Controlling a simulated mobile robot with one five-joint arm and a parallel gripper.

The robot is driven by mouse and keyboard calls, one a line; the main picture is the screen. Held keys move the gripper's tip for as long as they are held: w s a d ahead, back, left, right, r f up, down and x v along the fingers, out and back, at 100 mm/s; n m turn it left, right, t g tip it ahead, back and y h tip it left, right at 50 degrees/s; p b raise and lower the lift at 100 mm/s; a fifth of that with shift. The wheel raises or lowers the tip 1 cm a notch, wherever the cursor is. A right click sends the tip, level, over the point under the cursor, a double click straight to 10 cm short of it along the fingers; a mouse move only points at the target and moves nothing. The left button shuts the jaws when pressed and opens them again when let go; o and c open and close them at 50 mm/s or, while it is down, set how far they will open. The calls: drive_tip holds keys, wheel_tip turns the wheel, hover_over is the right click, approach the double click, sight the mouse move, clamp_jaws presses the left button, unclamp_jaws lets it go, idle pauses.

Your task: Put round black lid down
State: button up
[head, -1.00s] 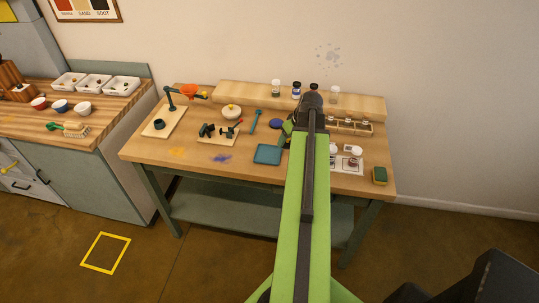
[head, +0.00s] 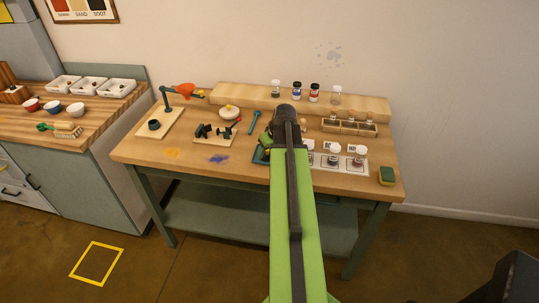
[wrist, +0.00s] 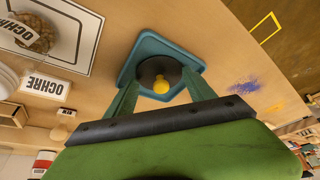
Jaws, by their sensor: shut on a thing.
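The round black lid (wrist: 148,69) with a yellow knob shows in the wrist view between the green fingers of my gripper (wrist: 160,88), which is shut on it. The lid appears over the middle of a teal square tray (wrist: 194,66). I cannot tell whether it touches the tray. In the head view my arm covers most of the tray, leaving its left edge (head: 259,157) in sight, and the lid is hidden there.
A white card with jars (head: 333,161) lies right of my arm; the wrist view shows OCHRE labels (wrist: 46,87). A green sponge (head: 387,176) sits at the right edge. A board with black clamps (head: 214,132) and a teal-handled tool (head: 254,121) are left of the tray.

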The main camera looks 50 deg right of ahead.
drive_tip(key=shift+f, duration=0.1)
drive_tip(key=o, duration=1.4)
drive_tip(key=shift+c, duration=0.2)
drive_tip(key=p+v, duration=1.1)
drive_tip(key=v, duration=0.1)
